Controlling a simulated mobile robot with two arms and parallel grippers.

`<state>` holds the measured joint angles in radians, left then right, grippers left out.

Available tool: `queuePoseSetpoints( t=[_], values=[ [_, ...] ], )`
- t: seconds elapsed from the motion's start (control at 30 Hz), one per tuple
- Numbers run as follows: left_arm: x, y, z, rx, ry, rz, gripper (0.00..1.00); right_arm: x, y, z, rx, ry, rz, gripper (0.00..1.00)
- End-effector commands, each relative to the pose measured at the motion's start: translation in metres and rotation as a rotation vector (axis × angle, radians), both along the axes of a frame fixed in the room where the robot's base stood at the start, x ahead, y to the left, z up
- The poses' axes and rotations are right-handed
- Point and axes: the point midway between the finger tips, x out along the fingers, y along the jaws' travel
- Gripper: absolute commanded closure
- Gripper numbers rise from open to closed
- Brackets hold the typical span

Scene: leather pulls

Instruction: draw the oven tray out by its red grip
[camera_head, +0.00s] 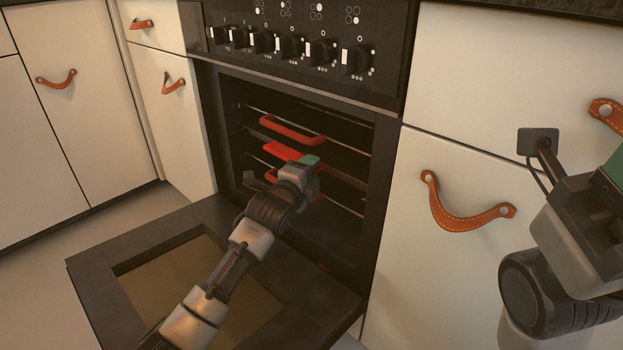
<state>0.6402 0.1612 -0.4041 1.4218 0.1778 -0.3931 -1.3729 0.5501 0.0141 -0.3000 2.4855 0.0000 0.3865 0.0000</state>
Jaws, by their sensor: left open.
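The oven (386,180) stands with its door (100,262) folded down. Inside, an upper red bar-shaped grip (292,131) is in plain view at the front of a rack. Below it is a flat bright red piece (282,151). More red, seemingly a lower grip (270,176), shows beside and behind my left gripper (284,178), which covers most of it. I cannot tell which red part belongs to the tray. My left gripper is open at the oven mouth, above the door; contact is unclear. My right gripper (605,180) is partly cut off at the right edge, its fingertips out of view.
Black knobs (291,48) line the panel above the oven. Cream cabinets with leather pulls flank it; the large pull (462,210) on the right sits near my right arm. The lowered door extends beneath my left arm. Free floor (35,292) lies at the left.

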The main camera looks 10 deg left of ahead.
Motion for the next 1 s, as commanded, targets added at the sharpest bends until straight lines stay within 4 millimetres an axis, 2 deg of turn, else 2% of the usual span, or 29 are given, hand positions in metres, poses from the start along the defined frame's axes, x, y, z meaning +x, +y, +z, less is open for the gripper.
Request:
queuePoseSetpoints(
  t=[0.13, 0.43, 0.73, 1.0],
  values=[
    [0.0075, -0.0028, 0.0000, 0.001, -0.001, 0.000, 0.55, -0.0042, 0.0003, 0.0008, -0.002, -0.015, -0.001, 0.56],
    [0.0083, -0.0029, 0.0009, 0.001, 0.000, 0.000, 0.55, -0.0046, 0.0004, 0.0020, -0.001, -0.016, -0.001, 0.56],
    [0.0081, -0.0028, 0.0006, 0.001, 0.000, 0.000, 1.00, -0.0044, 0.0006, 0.0020, -0.002, -0.015, -0.001, 0.56],
    [0.0081, -0.0027, 0.0004, 0.001, 0.000, 0.000, 1.00, -0.0043, 0.0006, 0.0020, -0.002, -0.015, -0.001, 0.56]
  ],
)
